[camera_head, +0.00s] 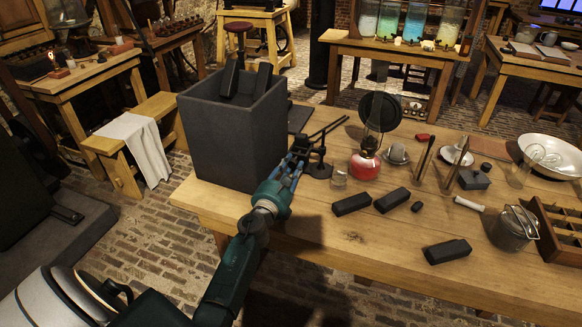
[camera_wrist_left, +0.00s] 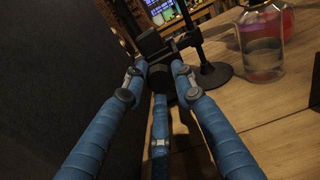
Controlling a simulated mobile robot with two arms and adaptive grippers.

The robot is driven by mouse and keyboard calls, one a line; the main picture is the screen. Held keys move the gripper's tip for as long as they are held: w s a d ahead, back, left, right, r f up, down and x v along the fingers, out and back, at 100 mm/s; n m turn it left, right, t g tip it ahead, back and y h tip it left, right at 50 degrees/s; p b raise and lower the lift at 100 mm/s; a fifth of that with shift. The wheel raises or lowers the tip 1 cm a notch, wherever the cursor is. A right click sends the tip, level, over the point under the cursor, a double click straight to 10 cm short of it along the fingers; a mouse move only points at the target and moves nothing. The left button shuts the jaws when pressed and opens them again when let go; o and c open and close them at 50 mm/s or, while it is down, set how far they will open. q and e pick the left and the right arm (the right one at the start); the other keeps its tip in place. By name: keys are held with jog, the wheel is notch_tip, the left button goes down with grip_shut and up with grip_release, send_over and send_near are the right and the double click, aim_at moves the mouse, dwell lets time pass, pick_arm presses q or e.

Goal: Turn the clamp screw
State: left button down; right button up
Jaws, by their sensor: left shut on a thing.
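A small black stand (camera_head: 320,168) with a clamp stands on the wooden table beside the grey box, and two thin prongs (camera_head: 328,129) reach from it to the right. In the left wrist view its dark clamp (camera_wrist_left: 152,42) sits on an upright rod (camera_wrist_left: 190,25). My left gripper (camera_head: 300,147) is at the clamp, on its left side. In the left wrist view my blue-wrapped fingers (camera_wrist_left: 160,72) close around the dark clamp screw (camera_wrist_left: 159,82); the screw is partly hidden between them. My right gripper is not in view.
A tall grey box (camera_head: 230,135) rises close to the left of my gripper. A small glass (camera_head: 339,177) and a red lamp (camera_head: 366,160) stand just right of the stand. Several black blocks (camera_head: 352,204) lie in front.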

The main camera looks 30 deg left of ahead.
pick_arm(q)
jog(key=n, duration=0.3)
jog(key=shift+f+n, duration=0.2)
jog(key=shift+n, duration=0.1)
jog(key=n, duration=0.4)
jog(key=shift+d+n, duration=0.1)
jog(key=shift+n, duration=0.2)
jog(key=n, duration=0.3)
jog(key=shift+n+b, duration=0.3)
jog(key=n, duration=0.4)
jog(key=shift+n, duration=0.3)
jog(key=n, duration=0.3)
jog(key=shift+n+p, duration=0.3)
jog(key=n, duration=0.4)
jog(key=shift+r+n+p, duration=0.1)
jog(key=shift+n+p, duration=0.2)
jog(key=shift+p, duration=0.1)
jog(key=n+p, duration=0.1)
jog(key=n, duration=0.3)
jog(key=shift+n, duration=1.9)
